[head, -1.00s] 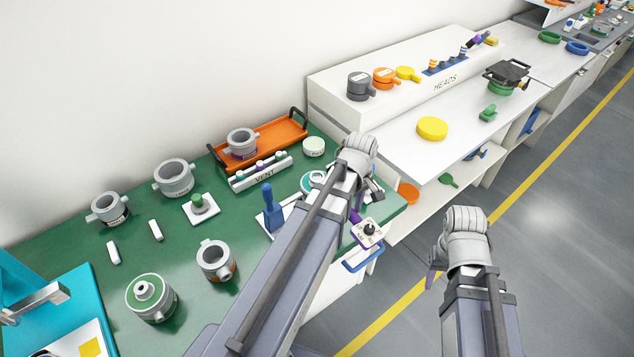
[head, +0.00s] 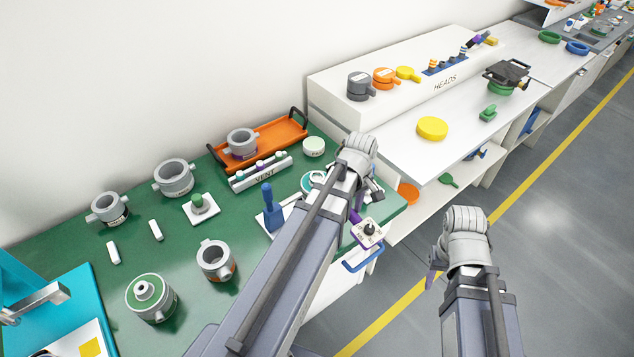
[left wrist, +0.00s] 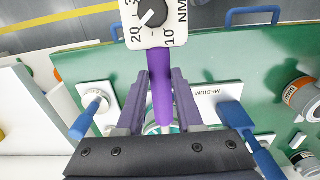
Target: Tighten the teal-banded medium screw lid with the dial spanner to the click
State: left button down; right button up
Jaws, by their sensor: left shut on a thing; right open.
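The dial spanner has a white dial head (head: 368,232) with a black knob and a purple handle. In the left wrist view its dial (left wrist: 152,22) shows a numbered NM scale. My left gripper (left wrist: 162,88) is shut on its purple handle (left wrist: 160,100); in the head view this gripper (head: 358,208) is partly hidden by my arm. A teal-ringed round part (head: 312,182), probably the teal-banded lid, lies beside my left wrist. It is mostly hidden behind the handle in the wrist view (left wrist: 152,128). My right gripper (head: 434,278) is open and empty over the floor.
A blue upright handle (head: 268,208) stands on a white plate left of my arm. A plate marked MEDIUM (left wrist: 212,92) lies beside the spanner. Grey pots (head: 174,178), an orange tray (head: 280,135) and the VENT rack (head: 262,175) occupy the green bench.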

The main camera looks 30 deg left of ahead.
pick_arm(q)
jog(key=shift+r, duration=0.1)
jog(key=shift+w+a+r+g+h+p, duration=0.1)
jog(key=shift+w+r+g+h+p, duration=0.15)
jog(key=shift+r+p, duration=0.25)
jog(key=shift+w+r+g+h+p, duration=0.1)
jog(key=shift+r+h+p, duration=0.25)
jog(key=shift+r+p, duration=0.15)
jog(key=shift+r+p, duration=1.3)
dwell(2.1)
jog(key=shift+r+p, duration=1.25)
notch_tip(320, 180, up, 4)
jog(key=p, duration=0.4)
